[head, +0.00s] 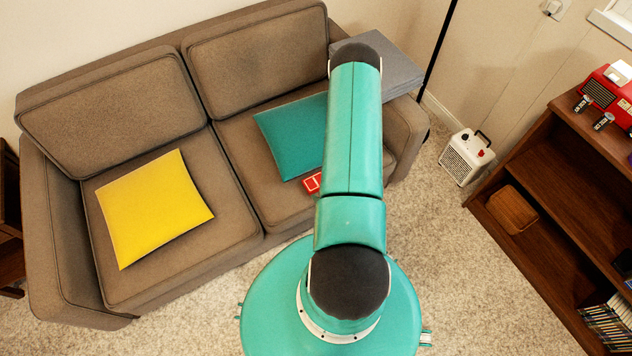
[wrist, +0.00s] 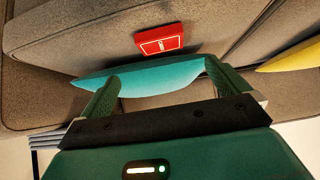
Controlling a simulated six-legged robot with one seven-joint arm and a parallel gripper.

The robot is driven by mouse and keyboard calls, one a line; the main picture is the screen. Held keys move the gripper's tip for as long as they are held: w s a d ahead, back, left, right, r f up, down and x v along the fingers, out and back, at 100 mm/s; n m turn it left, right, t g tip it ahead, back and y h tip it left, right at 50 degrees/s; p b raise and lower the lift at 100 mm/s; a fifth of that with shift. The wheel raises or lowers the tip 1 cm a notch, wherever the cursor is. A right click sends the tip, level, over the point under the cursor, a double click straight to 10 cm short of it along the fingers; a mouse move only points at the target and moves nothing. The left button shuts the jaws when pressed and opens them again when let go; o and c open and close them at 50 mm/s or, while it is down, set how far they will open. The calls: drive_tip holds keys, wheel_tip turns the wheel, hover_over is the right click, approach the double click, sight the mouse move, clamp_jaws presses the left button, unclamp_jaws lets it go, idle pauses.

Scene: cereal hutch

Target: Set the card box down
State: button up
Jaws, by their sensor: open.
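The card box, small and red with a white mark, lies on the grey-brown sofa's seat (head: 236,170). In the head view the card box (head: 312,183) sits just left of my arm, which may cover part of it; in the wrist view the card box (wrist: 159,40) shows whole, beyond my fingertips. My gripper (wrist: 160,78) is open, its two green fingers spread apart with no box between them. A teal cushion (wrist: 150,82) shows between and behind the fingers; I cannot tell if they touch it. My arm hides the gripper in the head view.
The teal cushion (head: 292,135) and a yellow cushion (head: 153,207) lie on the seat. A grey stack (head: 397,72) is by the sofa's right arm. A white heater (head: 465,158) and a wooden shelf (head: 545,215) stand right.

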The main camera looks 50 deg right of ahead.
approach(316, 181)
drive_tip(key=x, duration=0.3)
drive_tip(key=shift+s+a+f, duration=0.2)
drive_tip(key=shift+f, duration=0.05)
drive_tip(key=shift+x, duration=2.8)
drive_tip(key=shift+w+d+r, duration=0.1)
drive_tip(key=shift+r, duration=0.05)
drive_tip(key=shift+c, duration=0.4)
drive_tip(key=c, duration=0.9)
drive_tip(key=shift+r, duration=0.1)
